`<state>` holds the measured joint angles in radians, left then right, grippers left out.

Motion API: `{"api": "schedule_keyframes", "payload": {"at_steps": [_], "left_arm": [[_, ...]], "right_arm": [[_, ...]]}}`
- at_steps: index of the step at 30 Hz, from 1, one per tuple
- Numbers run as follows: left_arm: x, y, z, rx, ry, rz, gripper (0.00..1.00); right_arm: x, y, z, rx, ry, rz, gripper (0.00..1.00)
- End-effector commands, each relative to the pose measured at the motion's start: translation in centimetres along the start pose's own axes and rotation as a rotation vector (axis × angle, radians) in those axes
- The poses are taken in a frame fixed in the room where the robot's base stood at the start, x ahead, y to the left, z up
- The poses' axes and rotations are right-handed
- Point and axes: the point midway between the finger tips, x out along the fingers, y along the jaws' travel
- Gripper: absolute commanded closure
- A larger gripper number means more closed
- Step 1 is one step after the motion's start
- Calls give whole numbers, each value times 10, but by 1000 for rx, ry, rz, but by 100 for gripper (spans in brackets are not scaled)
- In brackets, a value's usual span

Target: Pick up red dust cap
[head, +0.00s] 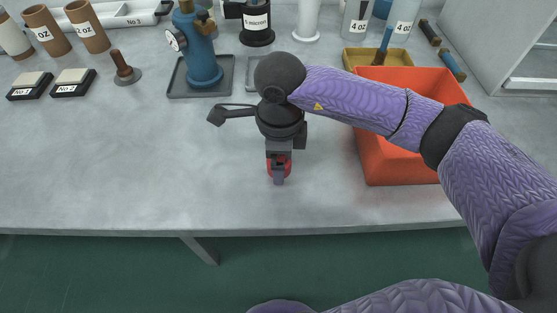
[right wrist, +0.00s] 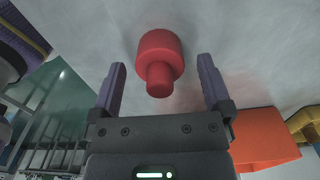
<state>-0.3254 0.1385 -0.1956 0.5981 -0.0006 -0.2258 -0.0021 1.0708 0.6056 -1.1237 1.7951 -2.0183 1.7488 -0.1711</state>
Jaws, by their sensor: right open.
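The red dust cap (right wrist: 160,58) stands on the grey table, with a wide round part and a narrower knob toward my right gripper. In the right wrist view my right gripper (right wrist: 160,75) is open, with one finger on each side of the cap and visible gaps to it. In the head view the right gripper (head: 279,178) points down over the cap, and only a little red of the cap (head: 271,166) shows around it. My left gripper is in neither view.
A red-orange bin (head: 395,165) stands to the right of the gripper. A blue pump-like device (head: 203,60) on a dark tray (head: 178,88), black-and-white blocks (head: 73,83) and a brown-handled tool (head: 124,70) stand farther back. The table's front left is clear.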

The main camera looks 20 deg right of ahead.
Motion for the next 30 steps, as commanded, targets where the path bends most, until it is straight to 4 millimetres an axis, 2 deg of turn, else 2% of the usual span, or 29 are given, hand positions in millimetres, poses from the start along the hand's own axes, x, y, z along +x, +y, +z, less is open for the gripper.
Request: {"api": "schedule_keyframes", "payload": {"at_steps": [1,2,7,19,26,30], "left_arm": [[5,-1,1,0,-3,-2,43],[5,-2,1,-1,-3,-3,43],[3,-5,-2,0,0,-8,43],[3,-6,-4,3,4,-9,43],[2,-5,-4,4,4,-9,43],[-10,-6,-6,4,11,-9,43]], "right_arm": [[10,1,0,0,2,4,0],[11,0,0,0,1,3,0],[9,0,0,0,0,0,2],[8,0,0,0,0,0,87],[5,0,0,0,-1,-1,88],[-26,0,1,-1,-4,-5,89]]}}
